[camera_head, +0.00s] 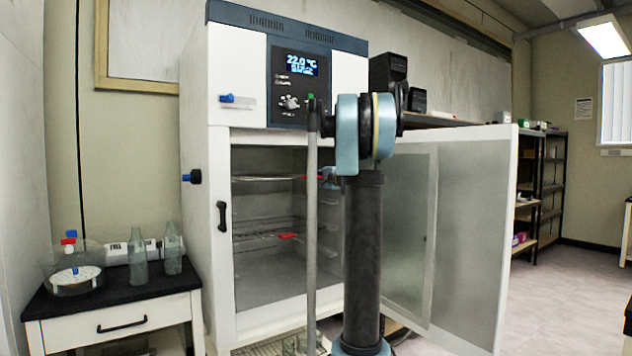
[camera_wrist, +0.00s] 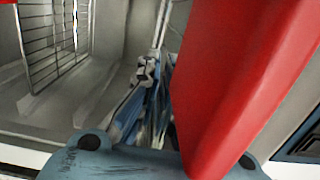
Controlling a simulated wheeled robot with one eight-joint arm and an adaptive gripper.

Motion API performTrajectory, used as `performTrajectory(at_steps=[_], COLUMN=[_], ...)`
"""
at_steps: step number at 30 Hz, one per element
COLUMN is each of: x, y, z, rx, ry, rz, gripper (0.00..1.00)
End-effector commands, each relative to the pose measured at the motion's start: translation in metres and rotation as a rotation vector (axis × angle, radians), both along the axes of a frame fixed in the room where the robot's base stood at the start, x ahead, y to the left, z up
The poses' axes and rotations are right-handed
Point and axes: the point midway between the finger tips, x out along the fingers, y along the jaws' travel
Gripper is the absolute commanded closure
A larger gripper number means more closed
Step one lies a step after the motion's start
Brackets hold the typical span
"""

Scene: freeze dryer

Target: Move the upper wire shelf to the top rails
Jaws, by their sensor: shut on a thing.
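The freeze dryer (camera_head: 218,90) stands open. The upper wire shelf (camera_head: 268,179) lies across the upper part of its chamber, roughly level, with a red handle (camera_head: 313,178) at its front. My gripper (camera_head: 326,178) is at that handle, mostly hidden behind my arm. In the wrist view a large red handle (camera_wrist: 240,70) fills the right side, and my gripper (camera_wrist: 155,95) is shut on it. The lower wire shelf (camera_head: 258,237), also with a red tab (camera_head: 288,236), sits below. The top rails are not clear to me.
The dryer door (camera_head: 470,220) is swung open to the right, beside my arm. A wire shelf (camera_wrist: 52,38) shows at upper left in the wrist view; I cannot tell which one. A side table (camera_head: 110,310) with glassware stands at left. Floor is clear at right.

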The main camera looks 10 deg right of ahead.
Motion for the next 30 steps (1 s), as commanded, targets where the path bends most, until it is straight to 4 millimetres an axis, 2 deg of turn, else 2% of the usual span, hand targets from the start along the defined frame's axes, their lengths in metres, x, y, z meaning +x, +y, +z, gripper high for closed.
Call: performTrajectory(at_steps=[18,30], x=[0.037,0.041], y=[0.015,0.017], z=[0.000,0.000], rx=[0.001,0.001], ry=[0.000,0.000], rz=[0.001,0.000], gripper=[1.00,1.00])
